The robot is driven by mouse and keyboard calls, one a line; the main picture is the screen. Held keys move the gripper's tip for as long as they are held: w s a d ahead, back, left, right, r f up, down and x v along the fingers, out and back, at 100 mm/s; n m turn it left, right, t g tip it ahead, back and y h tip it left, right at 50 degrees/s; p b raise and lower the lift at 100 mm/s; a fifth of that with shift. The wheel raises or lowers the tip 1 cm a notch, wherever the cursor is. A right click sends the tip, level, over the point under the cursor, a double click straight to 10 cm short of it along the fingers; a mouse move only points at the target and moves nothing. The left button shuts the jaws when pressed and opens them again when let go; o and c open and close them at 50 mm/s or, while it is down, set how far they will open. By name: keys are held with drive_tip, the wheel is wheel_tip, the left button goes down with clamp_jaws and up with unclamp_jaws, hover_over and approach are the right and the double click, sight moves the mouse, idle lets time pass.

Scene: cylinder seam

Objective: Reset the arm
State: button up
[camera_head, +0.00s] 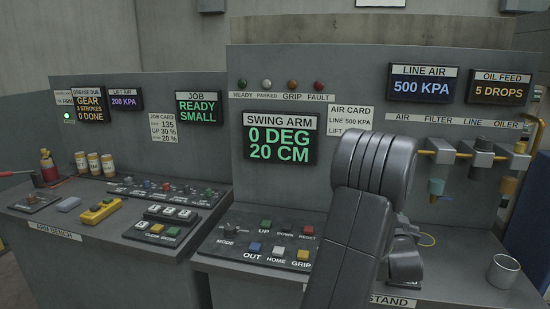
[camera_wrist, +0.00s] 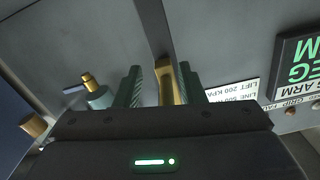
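The swing arm panel has a display (camera_head: 282,138) reading 0 DEG, 20 CM. Below it a sloped console carries a red button (camera_head: 308,229) labelled RESET, a green button (camera_head: 266,225) for UP, a dark DOWN button, a blue OUT button (camera_head: 254,246), a white HOME button (camera_head: 278,251) and a yellow GRIP button (camera_head: 303,254). A MODE knob (camera_head: 229,229) is at its left. In the wrist view my gripper (camera_wrist: 162,85) has its two fingers apart, with a brass-coloured part (camera_wrist: 166,83) showing between them; contact cannot be told. My arm hides the gripper in the head view.
Four lamps sit above the display, including the red FAULT lamp (camera_head: 319,85). At left is the arm bench (camera_head: 60,232) with a yellow pendant (camera_head: 101,210) and several small bottles.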

drive_tip(key=shift+f, duration=0.45)
drive_tip(key=shift+r, duration=0.1)
